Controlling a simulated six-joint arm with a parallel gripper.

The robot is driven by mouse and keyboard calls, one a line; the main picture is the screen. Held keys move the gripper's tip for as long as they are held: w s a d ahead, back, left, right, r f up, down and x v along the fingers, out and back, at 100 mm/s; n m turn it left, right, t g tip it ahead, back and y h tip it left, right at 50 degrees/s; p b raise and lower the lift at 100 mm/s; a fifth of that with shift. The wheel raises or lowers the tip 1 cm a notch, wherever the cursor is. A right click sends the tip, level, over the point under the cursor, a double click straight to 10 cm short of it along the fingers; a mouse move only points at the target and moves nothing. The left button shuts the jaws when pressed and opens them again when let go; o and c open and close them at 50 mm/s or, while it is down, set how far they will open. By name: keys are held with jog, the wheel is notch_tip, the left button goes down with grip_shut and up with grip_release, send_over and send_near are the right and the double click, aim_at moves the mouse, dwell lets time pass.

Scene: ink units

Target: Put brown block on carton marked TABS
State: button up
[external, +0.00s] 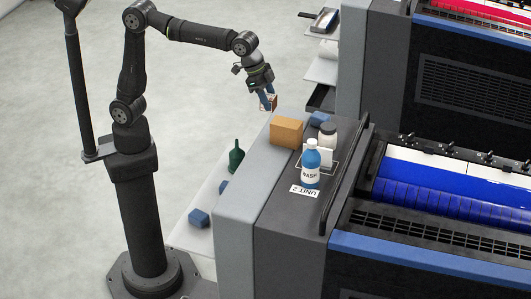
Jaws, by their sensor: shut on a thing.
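My gripper (268,101) is shut on a small brown block (274,103). It holds the block in the air, just above and left of the tan carton in the picture. The tan carton (286,132) stands on top of the near machine unit, at its far-left part. No TABS marking can be read on the sides of it that show. The block is partly hidden by the gripper fingers, and the gap below it cannot be judged.
Behind the carton are a blue block (320,118) and a white jar with a dark lid (328,134). A blue WASH bottle (311,164) stands to the right. A green bottle (236,157) and a blue block (199,218) are on the lower white shelf (201,190).

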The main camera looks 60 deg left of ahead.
jog(key=w+f, duration=0.1)
jog(key=w, duration=0.2)
jog(key=w+a+f, duration=0.1)
jog(key=shift+w+a+f, duration=0.1)
jog(key=shift+w+f, duration=0.05)
jog(key=shift+f, duration=2.2)
jog(key=shift+f, duration=0.1)
jog(key=o, duration=1)
jog(key=shift+c, duration=0.2)
jog(key=v, duration=1.2)
